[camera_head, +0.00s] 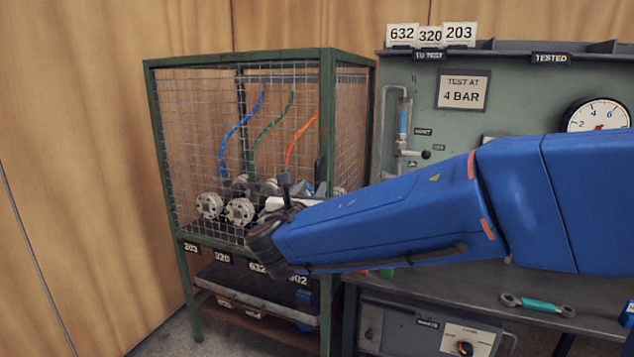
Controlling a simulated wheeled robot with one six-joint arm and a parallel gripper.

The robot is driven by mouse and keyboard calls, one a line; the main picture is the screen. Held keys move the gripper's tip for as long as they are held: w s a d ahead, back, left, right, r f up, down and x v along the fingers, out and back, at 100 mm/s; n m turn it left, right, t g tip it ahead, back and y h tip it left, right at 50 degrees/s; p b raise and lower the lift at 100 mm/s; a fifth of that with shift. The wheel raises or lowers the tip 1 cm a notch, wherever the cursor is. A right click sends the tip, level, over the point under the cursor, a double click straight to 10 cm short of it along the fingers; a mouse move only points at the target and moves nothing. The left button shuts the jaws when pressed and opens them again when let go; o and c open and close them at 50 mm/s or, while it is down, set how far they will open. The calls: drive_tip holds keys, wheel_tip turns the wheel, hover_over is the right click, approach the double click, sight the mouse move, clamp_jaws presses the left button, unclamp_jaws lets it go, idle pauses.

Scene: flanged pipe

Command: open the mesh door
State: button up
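The mesh door (195,120) is a wire grid across the front of a green-framed cage (327,120). It looks closed, flush with the frame, though my arm covers its lower right part. Its latch or handle cannot be made out. My blue arm reaches in from the right, and its dark wrist is in front of the door's lower right corner. My gripper (287,190) is small and partly hidden near the cage's right front post. I cannot tell whether its fingers are open or touch the mesh.
Inside the cage are grey flanged parts (209,205) and blue, green and orange hoses. Numbered tags and a tray (235,284) are below. A wooden wall stands left.

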sight(316, 182)
drive_tip(key=shift+w+d, duration=0.15)
drive_tip(key=shift+w, duration=0.85)
drive_tip(key=shift+w+d, duration=0.2)
drive_tip(key=shift+w, duration=0.85)
drive_tip(key=shift+w+d, duration=0.15)
drive_tip(key=shift+w, duration=0.85)
clamp_jaws()
